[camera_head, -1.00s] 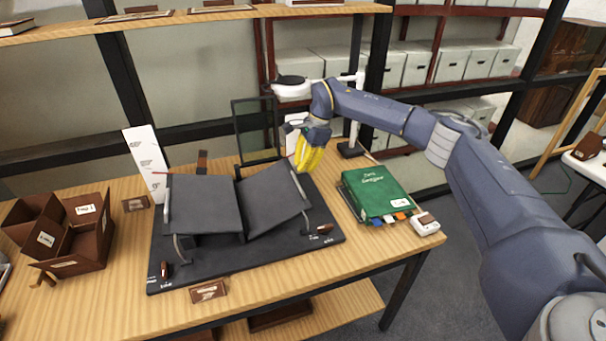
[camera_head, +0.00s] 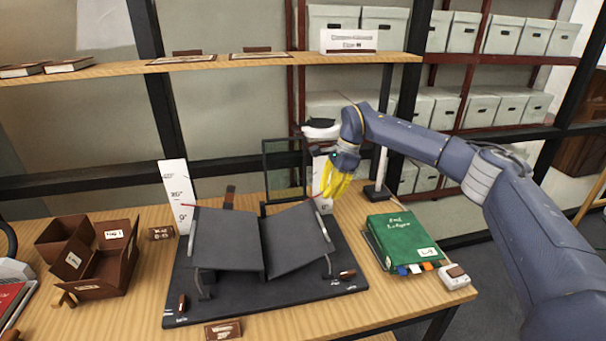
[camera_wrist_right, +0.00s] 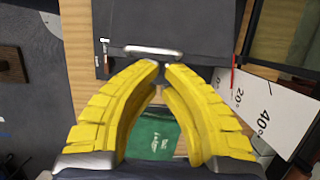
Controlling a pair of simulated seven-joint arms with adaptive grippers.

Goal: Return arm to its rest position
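My right gripper (camera_head: 334,194) hangs from the raised right arm, above the back right side of the grey book cradle (camera_head: 230,240). Its yellow fingers point down and touch nothing that I can make out. In the right wrist view the fingertips (camera_wrist_right: 161,66) come nearly together with nothing held between them. Beyond them in that view lie a dark cradle panel (camera_wrist_right: 190,25) and part of a green book (camera_wrist_right: 152,136). My left gripper and arm do not show.
The green book (camera_head: 403,236) lies right of the cradle, with a small white device (camera_head: 454,276) beside it. A dark-framed pane (camera_head: 285,170) and white scale cards (camera_head: 178,195) stand behind. Brown open boxes (camera_head: 110,262) stand left. A shelf (camera_head: 230,62) runs above the table.

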